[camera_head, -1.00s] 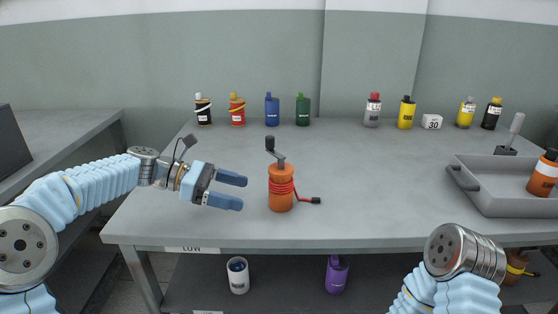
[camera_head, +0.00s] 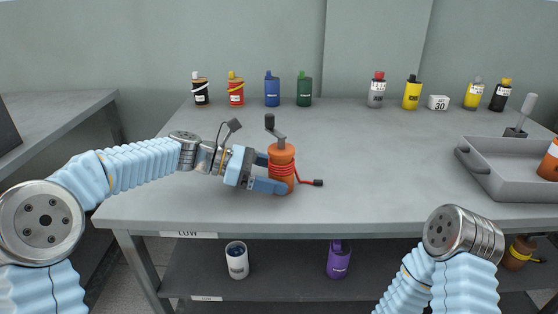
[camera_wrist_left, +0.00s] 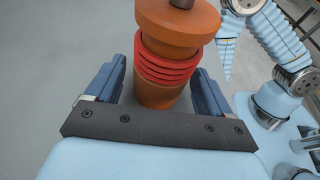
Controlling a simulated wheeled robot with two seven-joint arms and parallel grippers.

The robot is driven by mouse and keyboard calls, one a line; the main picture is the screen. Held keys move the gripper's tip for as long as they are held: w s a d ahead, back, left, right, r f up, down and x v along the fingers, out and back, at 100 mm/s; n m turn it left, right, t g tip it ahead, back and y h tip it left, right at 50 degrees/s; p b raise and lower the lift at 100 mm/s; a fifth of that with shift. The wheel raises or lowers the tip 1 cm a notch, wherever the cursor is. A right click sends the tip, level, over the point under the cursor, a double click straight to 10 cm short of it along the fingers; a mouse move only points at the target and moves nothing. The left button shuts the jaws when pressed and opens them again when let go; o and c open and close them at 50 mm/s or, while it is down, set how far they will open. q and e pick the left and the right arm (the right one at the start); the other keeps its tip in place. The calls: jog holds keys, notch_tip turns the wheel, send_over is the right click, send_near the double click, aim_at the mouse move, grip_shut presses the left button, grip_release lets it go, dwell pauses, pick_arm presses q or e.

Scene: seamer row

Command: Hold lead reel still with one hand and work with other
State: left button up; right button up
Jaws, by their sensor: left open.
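The lead reel is an orange cylinder (camera_head: 282,159) with a dark crank on top and a red lead wound around it. It stands upright on the grey table, the lead's dark-tipped end lying to its right. My left gripper (camera_head: 271,173) is open, with its blue fingers on either side of the reel. In the left wrist view the reel (camera_wrist_left: 170,90) stands between the two fingers, with a gap visible at least on the left side. My right arm shows at the lower right, but its gripper is out of the head view.
Several coloured bottles (camera_head: 272,89) line the table's back, with a white block marked 30 (camera_head: 438,102). A grey tray (camera_head: 483,178) holding an orange container sits at right. A white container (camera_head: 237,262) and a purple one (camera_head: 338,262) stand on the lower shelf. The table's middle is clear.

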pick_arm(q)
jog(key=shift+d+f, duration=0.1)
jog(key=shift+d, duration=0.1)
jog(key=c, duration=0.7)
jog(key=shift+o, duration=0.2)
dwell(0.5)
